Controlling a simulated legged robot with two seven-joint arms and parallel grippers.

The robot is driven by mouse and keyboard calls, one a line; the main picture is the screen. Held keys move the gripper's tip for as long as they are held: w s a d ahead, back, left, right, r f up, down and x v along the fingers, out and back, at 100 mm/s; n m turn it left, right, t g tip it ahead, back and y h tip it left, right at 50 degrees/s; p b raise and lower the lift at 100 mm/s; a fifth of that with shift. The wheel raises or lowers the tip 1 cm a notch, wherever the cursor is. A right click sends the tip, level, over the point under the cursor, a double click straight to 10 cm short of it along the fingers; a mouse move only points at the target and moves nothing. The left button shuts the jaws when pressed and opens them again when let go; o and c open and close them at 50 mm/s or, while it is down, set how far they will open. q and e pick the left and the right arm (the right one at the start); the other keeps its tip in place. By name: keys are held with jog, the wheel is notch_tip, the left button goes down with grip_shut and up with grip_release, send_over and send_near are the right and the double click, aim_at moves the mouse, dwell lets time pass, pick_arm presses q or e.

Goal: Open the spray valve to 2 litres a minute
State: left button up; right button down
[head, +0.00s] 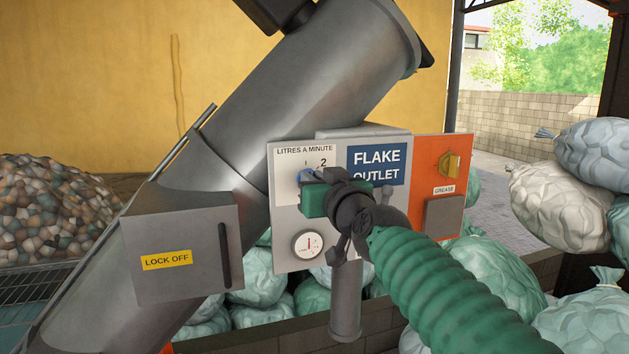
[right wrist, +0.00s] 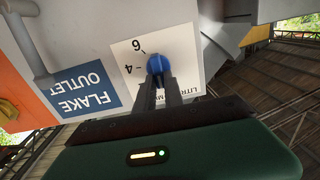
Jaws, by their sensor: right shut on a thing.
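The spray valve is a round blue knob (head: 306,175) on a white dial plate headed LITRES A MINUTE, on the grey outlet panel (head: 287,215). The figure 2 shows at the knob's upper right in the head view. In the right wrist view the knob (right wrist: 157,64) shows near upside-down figures 4 and 6. My right gripper (head: 313,178) is shut on the knob. Its two dark fingers (right wrist: 158,82) sit on either side of the knob. The fingers hide part of the dial, and I cannot tell which figure the knob points at. My left gripper is not in view.
A round gauge (head: 308,244) sits below the knob. A blue FLAKE OUTLET sign (head: 376,160) is to the right, then an orange panel with a yellow GREASE knob (head: 449,165). A LOCK OFF box (head: 180,245) is on the left. Filled bags (head: 572,205) are piled at right.

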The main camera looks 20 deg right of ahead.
jog(key=m, duration=0.6)
jog(key=d+m+b, duration=0.1)
jog(key=m, duration=0.2)
jog(key=shift+f+m, duration=0.2)
jog(key=shift+m, duration=0.1)
dwell(0.4)
jog(key=c, duration=1.4)
grip_release()
jog(key=shift+w+f, duration=0.15)
jog(key=shift+w, duration=0.2)
jog(key=shift+c, duration=0.2)
jog(key=shift+s, duration=0.1)
